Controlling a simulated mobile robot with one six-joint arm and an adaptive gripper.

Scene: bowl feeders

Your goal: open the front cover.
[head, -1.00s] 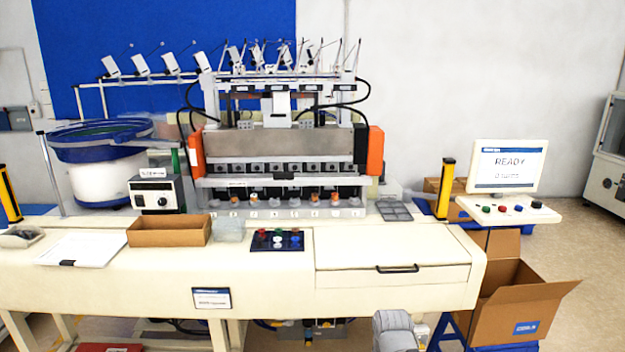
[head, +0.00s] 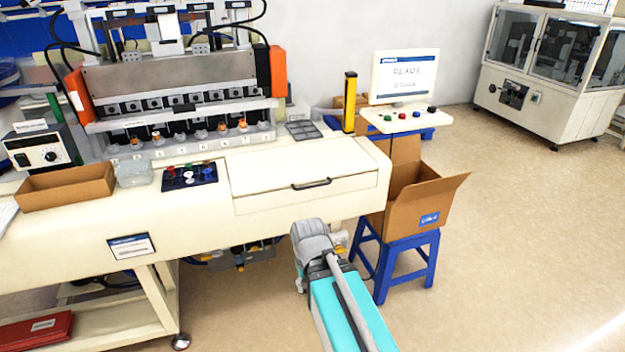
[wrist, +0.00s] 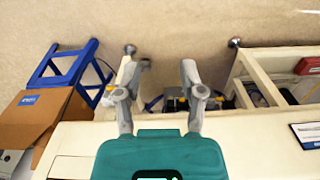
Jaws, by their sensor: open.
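The front cover (head: 285,202) is a cream panel at the right end of the bench front in the head view. A black bar handle (head: 311,184) is fixed to it, and the cover looks closed. My gripper (wrist: 158,72) shows in the wrist view with its two grey fingers spread and nothing between them. It is apart from the bench front, whose cream surface (wrist: 75,135) lies below and behind the fingers there. The handle does not show in the wrist view.
A blue stool (head: 400,262) with an open cardboard box (head: 425,200) stands right of the bench. A button panel (head: 189,174) is left of the cover. Open floor lies to the right.

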